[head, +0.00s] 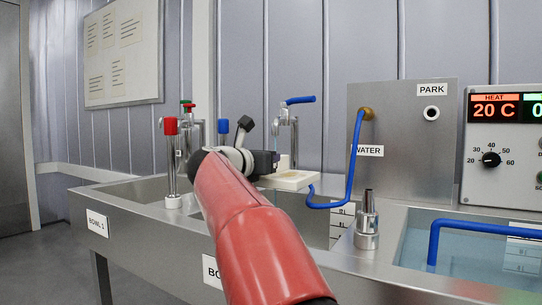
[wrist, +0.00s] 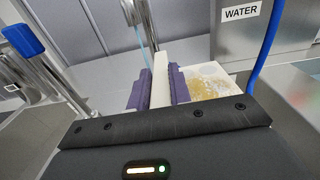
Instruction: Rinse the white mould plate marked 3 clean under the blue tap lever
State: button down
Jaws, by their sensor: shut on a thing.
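My gripper (wrist: 158,88) is shut on the white mould plate (wrist: 161,75), its purple fingers on either side of a narrow white bar. The plate's flat part (wrist: 215,70) carries yellowish residue. In the head view the plate (head: 290,181) is held at the back of the sink, below the tap with the blue lever (head: 300,100); my arm covers part of this area. In the wrist view a thin pale blue streak (wrist: 142,35), which looks like running water, comes down behind the plate's bar. No number is readable on the plate.
A red-topped tap (head: 170,127) stands at the left, near a blue-topped post (head: 223,127). At the right are a bent blue hose (head: 350,165) by the WATER label, a metal nozzle (head: 367,222), a steel PARK panel (head: 405,135) and a water bath (head: 460,250).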

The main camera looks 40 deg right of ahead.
jog(key=w+d+f+p, duration=0.2)
jog(key=w+p, duration=0.2)
jog(key=w, duration=0.6)
jog(key=shift+d, duration=0.35)
jog(key=shift+w, duration=0.1)
jog(key=shift+s+a, duration=0.25)
jog(key=shift+a, duration=0.05)
jog(key=shift+s+a+b, duration=1.3)
jog(key=shift+s+a, duration=0.05)
jog(key=shift+a, duration=0.05)
jog(key=shift+w+a, duration=0.15)
jog(key=shift+w, duration=0.05)
dwell(1.7)
jog(key=shift+w+a+p, duration=0.2)
jog(key=shift+w+p, duration=0.2)
jog(key=shift+w, duration=0.05)
jog(key=shift+w+a, duration=0.1)
jog(key=shift+w, duration=0.25)
jog(key=shift+w+a+p, duration=0.2)
jog(key=shift+w+p, duration=0.1)
jog(key=shift+p, duration=0.1)
